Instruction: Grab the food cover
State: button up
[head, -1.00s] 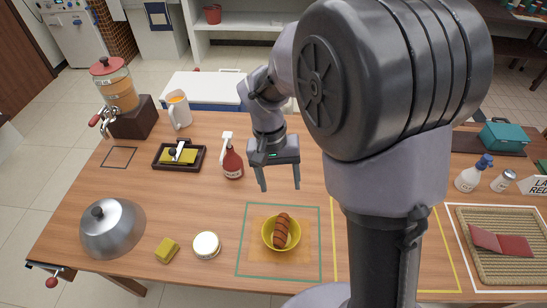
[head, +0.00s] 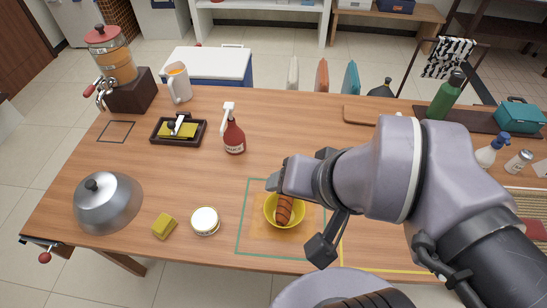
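The food cover (head: 114,207) is a shiny silver dome with a black knob (head: 91,185) on top. It rests on the wooden table at the front left in the head view, with nothing touching it. My gripper (head: 288,178) is over the yellow bowl, well to the right of the cover and apart from it. My own wrist hides most of the gripper, so its fingers do not show clearly. I cannot tell whether it is open or shut.
A yellow sponge (head: 164,225) and a round tin (head: 205,221) lie just right of the cover. The yellow bowl (head: 271,216) holds a sausage. A sauce bottle (head: 234,137), a black tray (head: 157,136) and a drink dispenser (head: 126,98) stand farther back. The table's left middle is clear.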

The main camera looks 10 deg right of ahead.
aim_at(105, 202)
jog(key=u, duration=1.55)
jog(key=i+j+z, duration=0.65)
jog(key=j, duration=0.15)
jog(key=i+j+z, duration=0.45)
jog(key=j, duration=0.2)
jog(key=j+z, duration=0.25)
jog(key=j, duration=0.15)
jog(key=i+j+z, duration=0.2)
jog(key=j, duration=0.2)
jog(key=k, duration=0.1)
